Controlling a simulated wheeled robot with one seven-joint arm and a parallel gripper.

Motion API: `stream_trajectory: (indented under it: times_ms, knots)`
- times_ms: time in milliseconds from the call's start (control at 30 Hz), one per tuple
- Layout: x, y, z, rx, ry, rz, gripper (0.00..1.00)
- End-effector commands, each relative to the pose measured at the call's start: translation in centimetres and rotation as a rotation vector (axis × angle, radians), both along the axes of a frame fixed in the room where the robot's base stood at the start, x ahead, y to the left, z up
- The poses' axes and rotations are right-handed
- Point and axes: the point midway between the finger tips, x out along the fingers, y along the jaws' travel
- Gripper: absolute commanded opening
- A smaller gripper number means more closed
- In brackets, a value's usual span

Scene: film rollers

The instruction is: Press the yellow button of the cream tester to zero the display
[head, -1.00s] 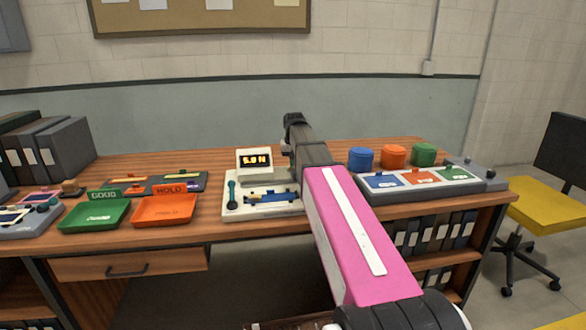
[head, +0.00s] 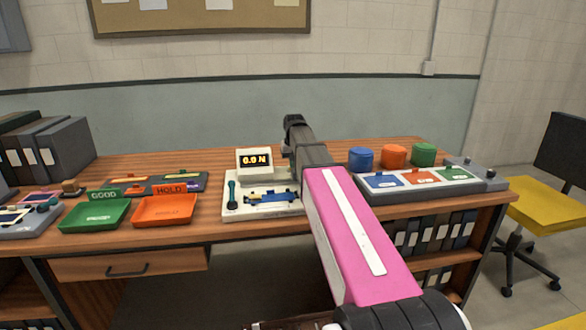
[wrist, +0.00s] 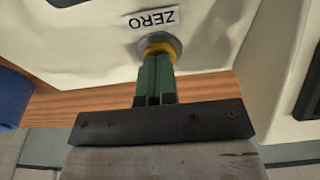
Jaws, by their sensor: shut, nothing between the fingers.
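The cream tester (head: 238,208) stands on the desk, with a lit display (head: 255,160) that reads 0.0 N. A blue roller piece (head: 270,197) lies on its bed. In the wrist view the yellow button (wrist: 158,48) sits in a grey ring below a ZERO label (wrist: 151,18) on the cream housing (wrist: 90,25). My gripper (wrist: 155,62) is shut and empty, its green fingertips against the button and covering part of it. In the head view my arm hides the button and the fingertips.
A green GOOD tray (head: 95,214) and an orange HOLD tray (head: 165,210) lie left of the tester. Blue, orange and green round containers (head: 361,158) stand behind a grey panel (head: 480,180) on the right. Binders (head: 68,150) stand at the far left.

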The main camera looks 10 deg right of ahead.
Motion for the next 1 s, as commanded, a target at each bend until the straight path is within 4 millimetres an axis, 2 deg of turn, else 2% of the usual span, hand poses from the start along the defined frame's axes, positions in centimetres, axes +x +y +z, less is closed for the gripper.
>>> stream_trajectory:
  times_ms: [467,1000]
  knots:
    - [0.0,0.0,-0.1,0.0,0.0,0.0,0.0]
    - [0.0,0.0,3.4,0.0,-0.001,0.0,0.0]
